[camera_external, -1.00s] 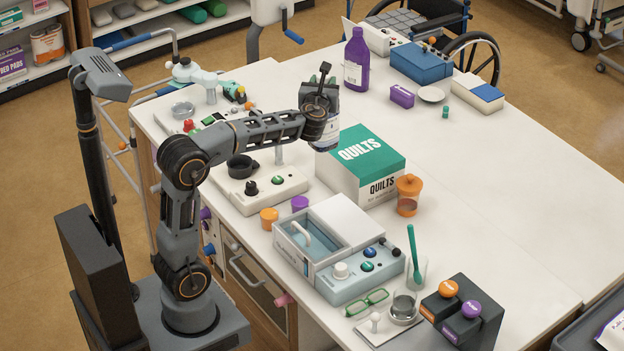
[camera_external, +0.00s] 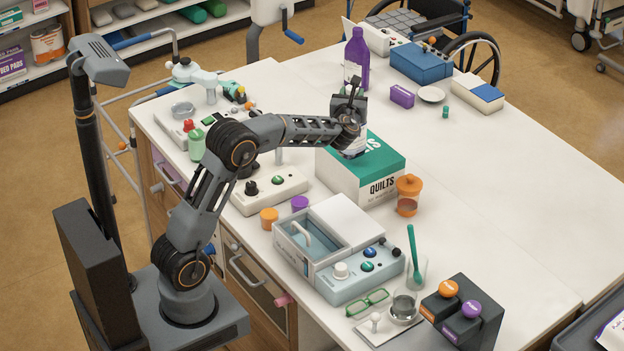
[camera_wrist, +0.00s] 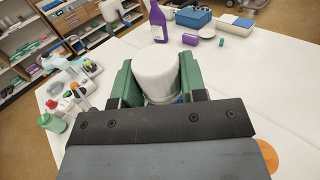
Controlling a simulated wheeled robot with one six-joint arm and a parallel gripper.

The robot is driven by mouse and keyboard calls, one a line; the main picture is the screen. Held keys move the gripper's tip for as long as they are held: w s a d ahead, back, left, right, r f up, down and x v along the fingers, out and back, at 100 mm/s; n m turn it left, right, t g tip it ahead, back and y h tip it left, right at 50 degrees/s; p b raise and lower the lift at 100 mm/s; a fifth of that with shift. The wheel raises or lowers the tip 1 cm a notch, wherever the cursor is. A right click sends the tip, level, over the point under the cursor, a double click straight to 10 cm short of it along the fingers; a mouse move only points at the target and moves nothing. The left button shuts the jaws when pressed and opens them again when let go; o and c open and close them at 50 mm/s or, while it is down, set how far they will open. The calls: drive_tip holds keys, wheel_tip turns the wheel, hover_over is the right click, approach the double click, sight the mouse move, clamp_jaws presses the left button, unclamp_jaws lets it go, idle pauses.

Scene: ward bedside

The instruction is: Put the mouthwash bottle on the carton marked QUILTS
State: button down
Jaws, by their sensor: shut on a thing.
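My gripper (camera_external: 352,118) is shut on the mouthwash bottle (camera_external: 357,149), a pale container with a wide white top. In the wrist view the bottle (camera_wrist: 156,75) sits between the two green fingers of my gripper (camera_wrist: 157,82). The carton marked QUILTS (camera_external: 388,160), with a green top and white sides, stands on the table. The bottle's lower part appears over the carton's rear left top, roughly upright. I cannot tell whether it touches the carton.
An orange lidded jar (camera_external: 408,196) stands close to the carton's right. A white device with knobs (camera_external: 290,186) is to its left, and a blue basin unit (camera_external: 345,285) in front. A tall purple bottle (camera_external: 356,55) stands behind. The table's right side is clear.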

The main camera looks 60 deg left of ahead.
drive_tip(key=shift+f, duration=1.65)
drive_tip(key=c, duration=0.7)
unclamp_jaws()
